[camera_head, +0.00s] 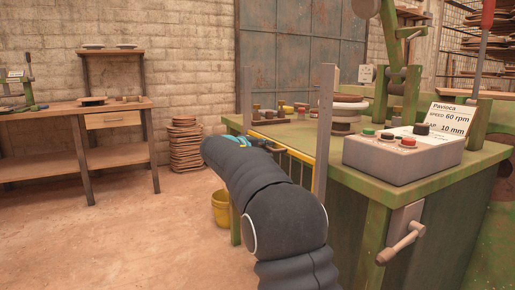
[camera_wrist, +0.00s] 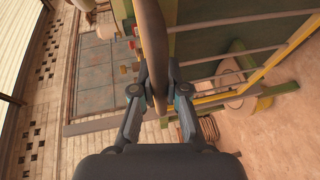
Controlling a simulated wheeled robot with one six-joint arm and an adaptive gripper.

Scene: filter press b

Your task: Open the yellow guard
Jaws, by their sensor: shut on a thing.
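The yellow guard (camera_head: 301,156) is a barred panel with a yellow edge, low between two upright grey posts at the near left side of the green press table. In the wrist view its yellow edge (camera_wrist: 243,20) and grey bars show on the right. My gripper (camera_head: 270,147) is at the guard's left part, partly hidden behind my own arm. In the wrist view my gripper (camera_wrist: 158,90) is shut on a brown curved bar (camera_wrist: 150,35), which looks like the guard's handle. Much of the guard's lower part is hidden by my arm.
The green table (camera_head: 375,175) carries a grey control box (camera_head: 402,155) with buttons and a sign. A crank handle (camera_head: 402,244) sticks out in front. A yellow bucket (camera_head: 221,208) stands on the floor by the table. The floor to the left is clear up to a wooden bench (camera_head: 75,108).

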